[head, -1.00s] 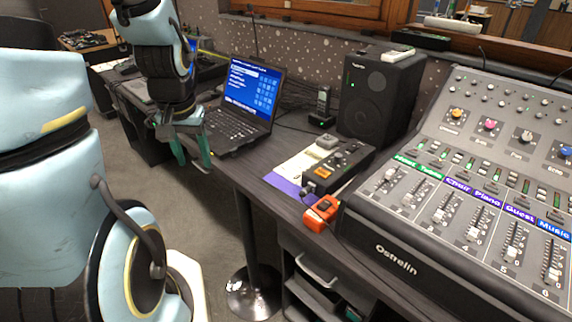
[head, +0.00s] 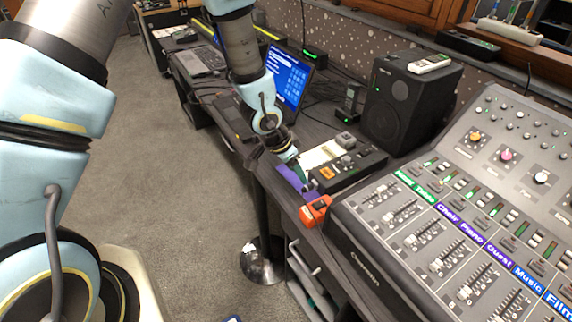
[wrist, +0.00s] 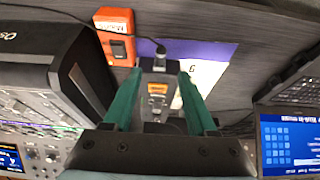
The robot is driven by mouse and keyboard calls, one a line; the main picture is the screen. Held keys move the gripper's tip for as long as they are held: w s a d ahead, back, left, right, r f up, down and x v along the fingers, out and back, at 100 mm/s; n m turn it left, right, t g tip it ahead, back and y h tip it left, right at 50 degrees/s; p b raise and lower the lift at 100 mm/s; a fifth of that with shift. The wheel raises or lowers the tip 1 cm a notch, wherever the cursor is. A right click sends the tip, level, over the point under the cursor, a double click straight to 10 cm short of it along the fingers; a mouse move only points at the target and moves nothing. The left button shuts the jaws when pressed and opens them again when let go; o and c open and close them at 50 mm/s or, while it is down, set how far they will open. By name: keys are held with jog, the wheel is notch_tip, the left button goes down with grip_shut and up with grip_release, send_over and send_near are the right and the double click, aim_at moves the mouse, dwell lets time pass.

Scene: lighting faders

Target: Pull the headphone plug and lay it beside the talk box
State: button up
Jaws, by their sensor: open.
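The talk box (head: 357,168) is a low black box with an orange button, on the dark desk left of the mixing console. In the wrist view the talk box (wrist: 158,104) lies between the fingers of my gripper. The headphone plug (wrist: 161,50) is a small dark plug at the box's end, with a thin cable running from it. It sits just past the fingertips, between their lines, and seems to be in the box. My gripper (head: 297,172) is open, its green fingers apart and holding nothing.
An orange box (head: 315,211) stands at the desk edge close to the plug. A purple sheet (head: 288,178) lies beside the talk box. The laptop (head: 290,78), speaker (head: 400,108) and mixing console (head: 400,235) surround the area.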

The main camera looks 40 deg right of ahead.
aim_at(304, 187)
jog(key=b+x, duration=0.4)
jog(key=x, duration=0.3)
jog(key=shift+w+a+b, duration=0.1)
jog(key=shift+b, duration=0.2)
jog(key=shift+b+x, duration=0.5)
jog(key=shift+x, duration=0.3)
grip_shut()
jog(key=shift+a, duration=0.15)
jog(key=shift+w+a+b, duration=0.15)
jog(key=shift+a+b, duration=0.25)
jog(key=shift+a, duration=1.7)
